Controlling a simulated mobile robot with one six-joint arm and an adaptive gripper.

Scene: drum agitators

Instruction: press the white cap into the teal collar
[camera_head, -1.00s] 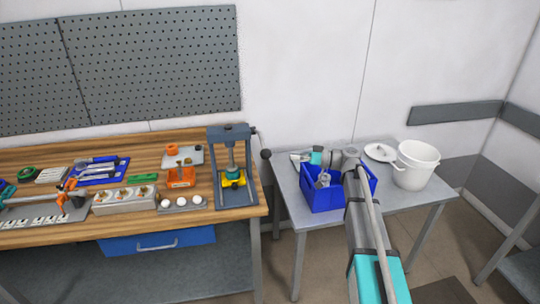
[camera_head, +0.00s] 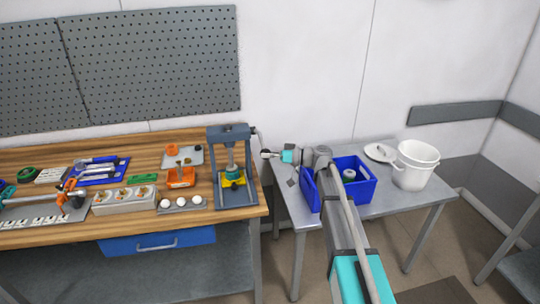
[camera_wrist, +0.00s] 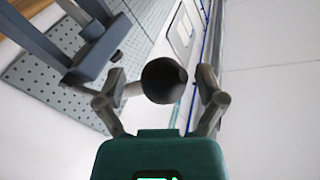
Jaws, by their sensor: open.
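A dark grey press (camera_head: 231,135) stands at the right end of the wooden bench. A teal piece (camera_head: 232,173), apparently the collar, sits on a yellow block (camera_head: 233,183) inside it; whether a white cap is on it is too small to tell. Contact cannot be told.
The press frame (camera_wrist: 88,45) shows at upper left in the wrist view. A blue bin (camera_head: 362,190) with a round teal-and-white part (camera_head: 349,174) stands on the grey side table (camera_head: 400,203), under my arm.

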